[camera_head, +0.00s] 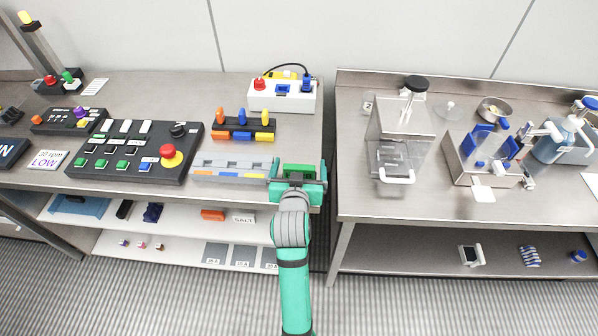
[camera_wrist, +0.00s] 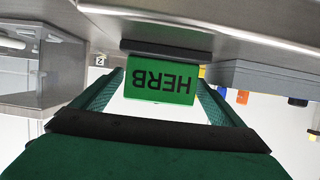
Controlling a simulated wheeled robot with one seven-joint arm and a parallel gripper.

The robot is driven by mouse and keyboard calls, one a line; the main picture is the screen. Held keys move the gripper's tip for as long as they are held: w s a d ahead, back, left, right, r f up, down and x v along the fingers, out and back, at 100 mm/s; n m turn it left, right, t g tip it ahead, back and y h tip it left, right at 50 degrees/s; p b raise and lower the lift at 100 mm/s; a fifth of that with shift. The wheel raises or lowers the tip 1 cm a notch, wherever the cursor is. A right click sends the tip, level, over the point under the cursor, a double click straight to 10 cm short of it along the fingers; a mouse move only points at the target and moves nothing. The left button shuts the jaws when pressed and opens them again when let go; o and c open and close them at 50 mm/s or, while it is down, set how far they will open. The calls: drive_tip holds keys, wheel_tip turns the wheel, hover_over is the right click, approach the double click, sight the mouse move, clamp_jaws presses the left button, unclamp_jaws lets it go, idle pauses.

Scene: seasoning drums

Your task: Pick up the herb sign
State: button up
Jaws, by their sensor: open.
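The herb sign (camera_wrist: 158,82) is a green plate with black "HERB" lettering, upside down in the wrist view. It stands against a dark base strip (camera_wrist: 165,49). In the head view the green sign (camera_head: 298,169) is at the front edge of the left bench, just right of a grey rack (camera_head: 232,162). My gripper (camera_head: 298,177) is open at the sign. In the wrist view the two fingers of my gripper (camera_wrist: 160,86) lie on either side of the sign, with narrow gaps still showing. The sign's far side is hidden.
The grey rack's end (camera_wrist: 268,77) is close on the right in the wrist view. A white switch box (camera_head: 283,96) and a rack with coloured handles (camera_head: 243,128) stand behind. A black control panel (camera_head: 134,151) is left. A gap separates the right bench (camera_head: 440,205).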

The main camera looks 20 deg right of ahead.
drive_tip(key=shift+x, duration=1.15)
drive_tip(key=c, duration=1.2)
drive_tip(key=shift+o, duration=0.2)
drive_tip(key=shift+r, duration=0.1)
